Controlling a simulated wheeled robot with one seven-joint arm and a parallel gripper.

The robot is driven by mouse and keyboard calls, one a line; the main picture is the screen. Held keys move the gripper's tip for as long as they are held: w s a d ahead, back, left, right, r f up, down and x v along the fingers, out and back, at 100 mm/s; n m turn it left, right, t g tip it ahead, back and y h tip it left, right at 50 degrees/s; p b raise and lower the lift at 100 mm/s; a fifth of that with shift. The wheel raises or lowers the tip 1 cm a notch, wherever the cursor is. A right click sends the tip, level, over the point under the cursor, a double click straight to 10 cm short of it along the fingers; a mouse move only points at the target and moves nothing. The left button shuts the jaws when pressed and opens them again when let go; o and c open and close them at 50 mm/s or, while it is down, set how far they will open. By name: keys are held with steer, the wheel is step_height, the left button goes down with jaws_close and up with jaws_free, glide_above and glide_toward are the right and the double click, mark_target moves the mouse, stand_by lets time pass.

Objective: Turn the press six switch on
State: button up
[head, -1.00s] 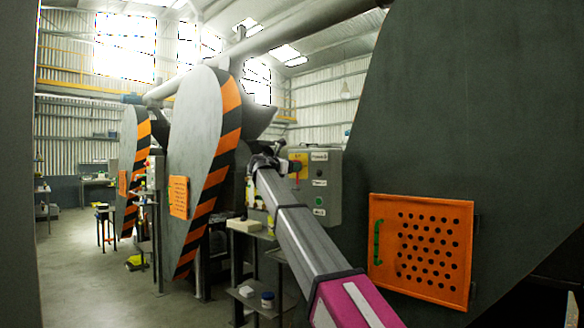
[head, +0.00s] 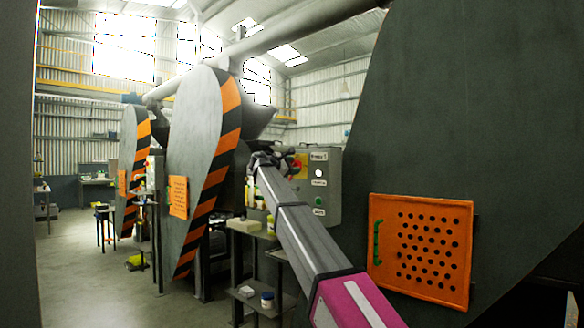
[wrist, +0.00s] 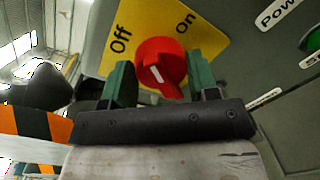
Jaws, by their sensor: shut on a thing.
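The press six switch is a red rotary knob (wrist: 161,66) on a yellow plate (wrist: 208,44) marked Off at upper left and On at upper right in the wrist view. My gripper (wrist: 160,82) has its two green fingers on either side of the knob, shut on it. The knob's white mark slants from upper left to lower right; I cannot tell which end is the pointer. In the head view my gripper (head: 268,160) reaches the left side of the grey control box (head: 330,190), hiding part of the plate and knob.
A round lamp (head: 319,172) on the box shows bright white. A large dark grey guard (head: 430,110) with an orange perforated hatch (head: 420,250) stands right of my arm. A small table with a pale block (head: 243,225) stands left of my arm. Open floor lies further left.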

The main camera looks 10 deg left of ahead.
steer(key=m, duration=0.5)
steer(key=shift+s+d+f+y, duration=0.1)
steer(key=shift+y, duration=0.2)
steer(key=m, duration=0.4)
steer(key=shift+f+m+y, duration=0.1)
steer(key=shift+m+y, duration=0.2)
steer(key=o, duration=0.9)
steer(key=v, duration=1)
steer(key=shift+s+f, duration=0.15)
steer(key=shift+s, duration=0.2)
